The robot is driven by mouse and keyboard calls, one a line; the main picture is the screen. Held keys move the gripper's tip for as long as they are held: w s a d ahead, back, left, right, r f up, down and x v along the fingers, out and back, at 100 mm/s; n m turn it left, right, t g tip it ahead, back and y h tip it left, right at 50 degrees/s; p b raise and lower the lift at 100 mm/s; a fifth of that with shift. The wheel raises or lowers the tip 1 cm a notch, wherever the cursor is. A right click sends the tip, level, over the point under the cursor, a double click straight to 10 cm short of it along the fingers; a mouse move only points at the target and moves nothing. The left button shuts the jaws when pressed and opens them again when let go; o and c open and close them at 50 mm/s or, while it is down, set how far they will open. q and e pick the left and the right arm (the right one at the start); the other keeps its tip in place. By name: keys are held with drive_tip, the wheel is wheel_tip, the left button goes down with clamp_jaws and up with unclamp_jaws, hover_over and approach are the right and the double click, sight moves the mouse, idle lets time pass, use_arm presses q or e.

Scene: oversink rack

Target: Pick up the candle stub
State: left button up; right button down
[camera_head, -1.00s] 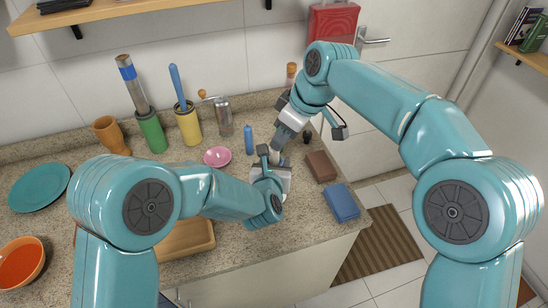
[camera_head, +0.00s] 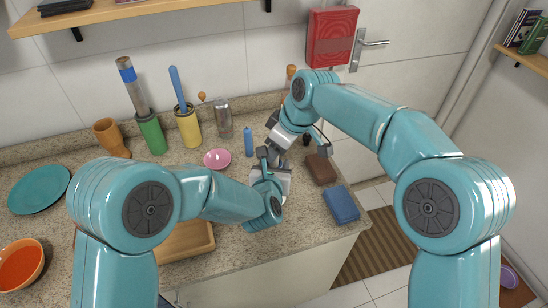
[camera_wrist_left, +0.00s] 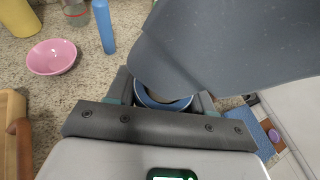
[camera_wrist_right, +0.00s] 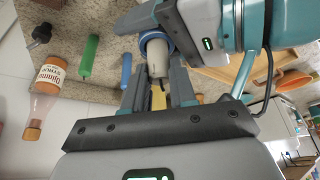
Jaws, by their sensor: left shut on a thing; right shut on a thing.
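The candle stub (camera_wrist_right: 157,58) is a short cream cylinder in the right wrist view, with its far end inside a blue ring-shaped holder (camera_wrist_right: 150,38). My right gripper (camera_wrist_right: 157,74) is shut on the stub's near part. My left gripper (camera_wrist_left: 165,98) is shut on the holder, whose blue rim (camera_wrist_left: 150,99) shows in the left wrist view under my right gripper. In the head view, my right gripper (camera_head: 277,152) and left gripper (camera_head: 268,166) meet over the counter and hide the stub. How deep the stub sits in the holder cannot be told.
A pink bowl (camera_head: 217,159), blue cylinder (camera_head: 248,141), yellow cup (camera_head: 189,130) and green cup (camera_head: 152,135) stand left of the grippers. A brown block (camera_head: 321,169) and blue block (camera_head: 341,204) lie right, near the counter edge. Bare counter (camera_head: 290,232) shows in front.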

use_arm(q)
drive_tip(key=shift+r, duration=0.1)
use_arm(e)
drive_tip(key=shift+r, duration=0.1)
wheel_tip(320, 180, up, 9)
drive_tip(key=shift+f, duration=0.15)
use_arm(q)
drive_tip(key=o, duration=1.3)
use_arm(e)
drive_tip(key=shift+r, duration=0.55)
use_arm(q)
drive_tip(key=shift+s, duration=0.15)
